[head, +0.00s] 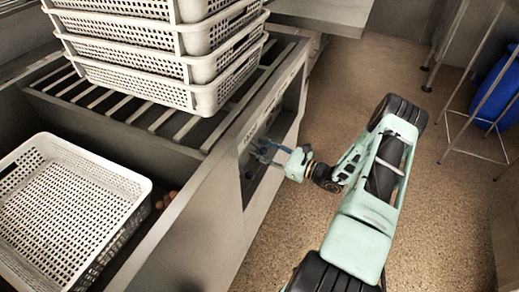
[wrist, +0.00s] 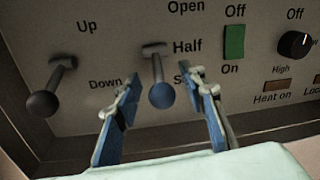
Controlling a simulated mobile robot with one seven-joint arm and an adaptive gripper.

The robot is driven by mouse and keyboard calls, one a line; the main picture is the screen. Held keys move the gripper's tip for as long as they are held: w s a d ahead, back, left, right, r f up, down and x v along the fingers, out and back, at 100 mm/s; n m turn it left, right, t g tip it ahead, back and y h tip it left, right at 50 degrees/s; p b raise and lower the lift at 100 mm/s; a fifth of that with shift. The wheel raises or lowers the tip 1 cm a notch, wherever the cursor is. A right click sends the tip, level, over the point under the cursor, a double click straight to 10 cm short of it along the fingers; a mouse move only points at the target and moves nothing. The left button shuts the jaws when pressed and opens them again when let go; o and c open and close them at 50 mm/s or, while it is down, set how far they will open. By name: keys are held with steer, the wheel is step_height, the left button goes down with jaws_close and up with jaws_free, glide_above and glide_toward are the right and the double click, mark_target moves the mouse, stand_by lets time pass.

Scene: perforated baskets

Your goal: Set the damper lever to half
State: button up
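The damper lever (wrist: 161,94) is a short grey stalk with a bluish ball knob, on the control panel in the wrist view. Its base is about level with the word Half, with Open above and a partly hidden word starting with S below. My gripper (wrist: 159,78) is open, its blue fingers left and right of the lever, with a visible gap on both sides in this view. Whether the fingertips reach past the knob in depth is hard to tell. In the head view my gripper (head: 268,150) is at the panel recess; the lever is too small to make out.
A second dark ball lever (wrist: 45,102), marked Up and Down, is to the left. A green switch (wrist: 234,42) and a black dial (wrist: 294,44) are to the right. White perforated baskets (head: 150,45) are stacked above; another basket (head: 65,205) sits lower left.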

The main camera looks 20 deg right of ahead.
steer(key=shift+w+a, duration=0.3)
steer(key=shift+c, duration=0.4)
jaws_close()
